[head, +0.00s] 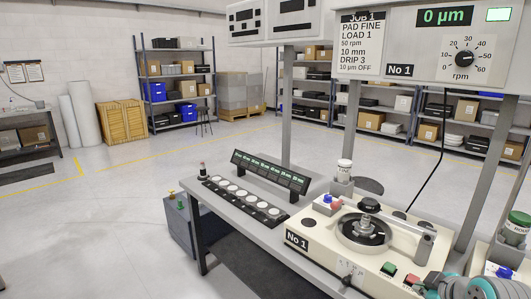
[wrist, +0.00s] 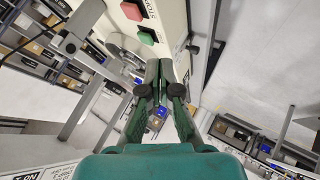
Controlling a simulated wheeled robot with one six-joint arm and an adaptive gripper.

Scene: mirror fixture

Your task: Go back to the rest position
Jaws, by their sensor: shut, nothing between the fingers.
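My gripper (wrist: 158,75) is in the middle of the wrist view, its green fingers together and nothing between them. It is near the side of a cream machine carrying a red button (wrist: 131,11) and a green button (wrist: 147,37); I cannot tell the exact gap. In the head view, teal and grey parts of my arm show at the bottom right corner, in front of the bench. The polishing machine marked No 1 (head: 300,242) stands on the bench, with its round plate (head: 362,232) and the green button (head: 388,269) in sight.
A display panel (head: 440,62) reading 0 µm hangs above on grey posts. A row of round white samples (head: 240,198) lies on the bench's left end. A green-capped bottle (head: 516,228) stands at the right. Open floor (head: 120,190) lies left of the bench; shelves line the walls.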

